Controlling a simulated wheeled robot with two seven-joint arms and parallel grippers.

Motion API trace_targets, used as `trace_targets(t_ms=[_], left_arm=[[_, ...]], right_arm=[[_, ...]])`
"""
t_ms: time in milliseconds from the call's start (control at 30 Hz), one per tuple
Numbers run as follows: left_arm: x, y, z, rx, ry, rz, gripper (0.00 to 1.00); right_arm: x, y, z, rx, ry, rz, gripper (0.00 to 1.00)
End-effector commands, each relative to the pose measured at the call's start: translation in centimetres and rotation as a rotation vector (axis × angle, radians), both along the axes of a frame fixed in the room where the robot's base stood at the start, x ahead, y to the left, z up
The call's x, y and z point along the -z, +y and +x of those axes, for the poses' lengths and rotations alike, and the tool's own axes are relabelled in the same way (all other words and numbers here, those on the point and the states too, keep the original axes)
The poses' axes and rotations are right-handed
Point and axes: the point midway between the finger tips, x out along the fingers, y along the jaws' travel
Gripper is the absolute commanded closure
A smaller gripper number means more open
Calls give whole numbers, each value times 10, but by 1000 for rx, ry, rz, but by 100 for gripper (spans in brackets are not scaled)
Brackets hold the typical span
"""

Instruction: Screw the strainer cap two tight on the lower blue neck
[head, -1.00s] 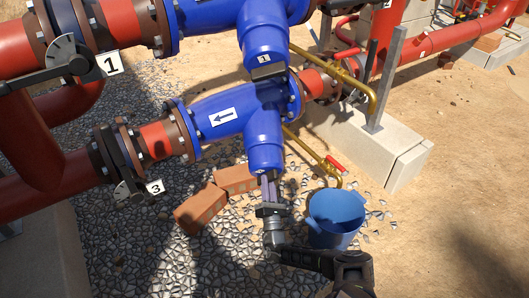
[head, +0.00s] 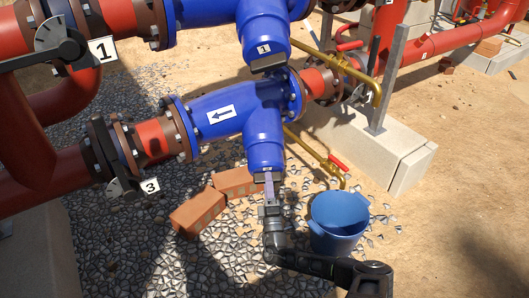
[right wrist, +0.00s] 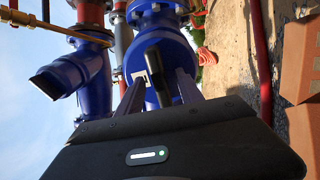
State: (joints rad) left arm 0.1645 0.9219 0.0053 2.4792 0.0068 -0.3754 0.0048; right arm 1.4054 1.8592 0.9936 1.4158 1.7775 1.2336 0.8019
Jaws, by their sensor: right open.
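The lower blue neck (head: 265,145) points down from the lower blue strainer body (head: 228,112). The dark strainer cap two (head: 260,179) sits at its bottom end, partly hidden by my right gripper. My right gripper (head: 269,184) reaches up to the cap from below. In the right wrist view, the cap's dark bar (right wrist: 157,75) stands between the two spread fingers (right wrist: 158,92), with gaps on both sides. The neck (right wrist: 158,45) shows behind it. How tightly the cap sits cannot be seen. My left gripper is not in view.
A blue bucket (head: 338,218) stands close right of my right gripper. Bricks (head: 199,212) lie on the gravel to its left. The upper neck's cap (head: 268,64), a brass pipe (head: 318,158) and a concrete block (head: 365,150) are nearby. Sandy ground at right is open.

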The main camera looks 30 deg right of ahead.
Motion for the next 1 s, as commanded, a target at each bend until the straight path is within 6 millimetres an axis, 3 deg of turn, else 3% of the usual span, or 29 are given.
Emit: trace_targets(t_ms=[67,333,667,1000], left_arm=[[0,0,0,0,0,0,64],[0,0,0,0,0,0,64],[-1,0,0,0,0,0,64],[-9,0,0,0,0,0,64]], right_arm=[[2,0,0,-1,5,1,56],[2,0,0,0,3,1,35],[2,2,-3,0,2,0,35],[16,18,-33,0,3,1,35]])
